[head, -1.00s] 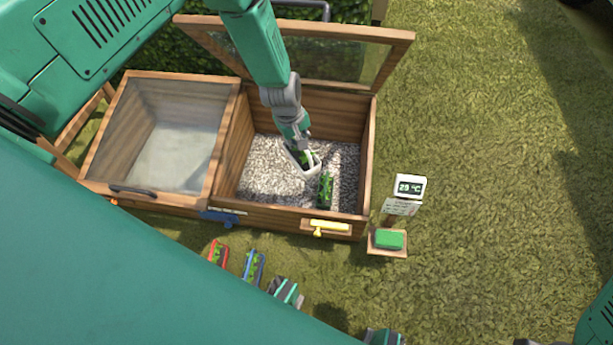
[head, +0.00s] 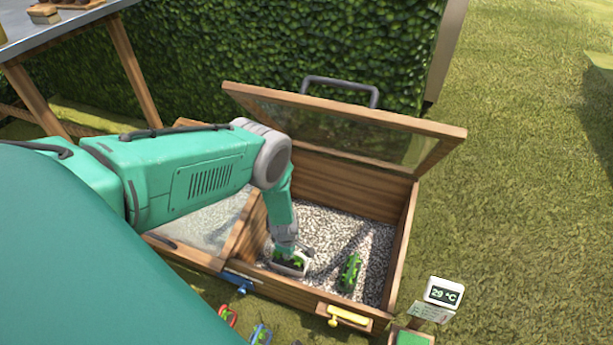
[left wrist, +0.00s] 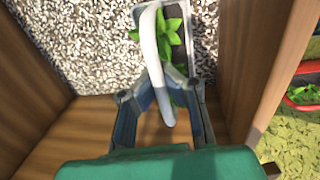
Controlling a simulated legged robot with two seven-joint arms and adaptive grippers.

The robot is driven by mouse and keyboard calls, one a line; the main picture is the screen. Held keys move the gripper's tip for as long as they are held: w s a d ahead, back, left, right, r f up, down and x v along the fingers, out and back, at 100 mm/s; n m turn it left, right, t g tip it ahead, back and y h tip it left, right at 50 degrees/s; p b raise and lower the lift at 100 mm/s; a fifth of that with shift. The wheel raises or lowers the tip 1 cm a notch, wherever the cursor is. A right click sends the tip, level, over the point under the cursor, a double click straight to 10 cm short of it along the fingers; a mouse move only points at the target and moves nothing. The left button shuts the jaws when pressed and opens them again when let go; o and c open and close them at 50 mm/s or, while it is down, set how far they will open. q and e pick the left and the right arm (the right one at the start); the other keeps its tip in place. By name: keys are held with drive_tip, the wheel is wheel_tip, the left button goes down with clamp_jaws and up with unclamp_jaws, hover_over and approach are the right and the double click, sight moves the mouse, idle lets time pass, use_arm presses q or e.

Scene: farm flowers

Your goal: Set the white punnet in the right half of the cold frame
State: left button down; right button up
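The white punnet (head: 292,268), with dark soil and green seedlings, is inside the right half of the cold frame (head: 397,262), near its front wall and left of a green punnet (head: 350,272). In the left wrist view the white punnet's arched handle (left wrist: 150,45) passes between the fingers of my left gripper (left wrist: 162,80), which look closed on it. My left gripper (head: 287,246) reaches down from above in the head view. I cannot tell whether the punnet's base touches the gravel. My right gripper is not in view.
The glazed lid (head: 345,130) of the right half stands open at the back. The left half (head: 205,228) is covered by its glass. A blue handle (head: 240,284) and yellow handle (head: 345,316) are on the front. A temperature sign (head: 444,293) stands right. Gravel right of the green punnet is clear.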

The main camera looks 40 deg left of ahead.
sight(291, 262)
use_arm(q)
drive_tip(key=f+b, duration=0.1)
drive_tip(key=f, duration=0.3)
drive_tip(key=shift+a, duration=0.2)
drive_tip(key=f+b, duration=0.2)
drive_tip(key=f, duration=0.1)
drive_tip(key=shift+d+f+b, duration=0.25)
drive_tip(key=shift+b, duration=0.15)
drive_tip(key=shift+r, duration=0.15)
drive_tip(key=shift+a, duration=0.1)
drive_tip(key=c, duration=1.7)
unclamp_jaws()
